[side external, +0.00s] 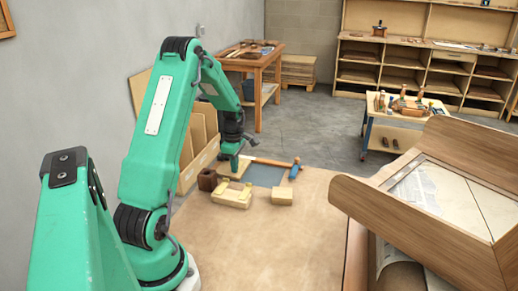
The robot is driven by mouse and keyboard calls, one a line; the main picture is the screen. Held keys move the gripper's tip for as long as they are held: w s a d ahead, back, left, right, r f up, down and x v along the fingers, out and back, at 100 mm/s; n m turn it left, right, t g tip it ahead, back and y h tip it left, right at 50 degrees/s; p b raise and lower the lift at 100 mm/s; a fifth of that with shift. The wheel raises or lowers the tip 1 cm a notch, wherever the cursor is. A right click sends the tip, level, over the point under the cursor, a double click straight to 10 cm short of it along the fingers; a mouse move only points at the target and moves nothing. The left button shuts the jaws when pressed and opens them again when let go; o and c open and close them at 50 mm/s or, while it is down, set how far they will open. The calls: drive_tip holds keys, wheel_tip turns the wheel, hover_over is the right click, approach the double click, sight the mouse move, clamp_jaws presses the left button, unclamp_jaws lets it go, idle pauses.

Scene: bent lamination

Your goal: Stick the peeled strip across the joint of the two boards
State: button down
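My gripper (235,167) points down at the far end of the tan work surface (285,235). It is small in the side view, and the gap between its fingers does not show. It is close to a hammer-like tool (272,162) with a wooden handle. I cannot tell whether it touches that tool or holds anything. I cannot make out a peeled strip, nor two boards meeting at a joint, on the work surface.
A pale wooden tool (232,196), a dark brown block (207,180) and a light block (282,198) sit near my gripper. A curved wooden piece (425,225) stands at right. The surface's near middle is clear. Upright boards (198,145) stand behind my arm.

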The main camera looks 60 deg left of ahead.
drive_tip(key=c, duration=1.3)
unclamp_jaws()
drive_tip(key=shift+r, duration=0.1)
drive_tip(key=shift+r, duration=2.4)
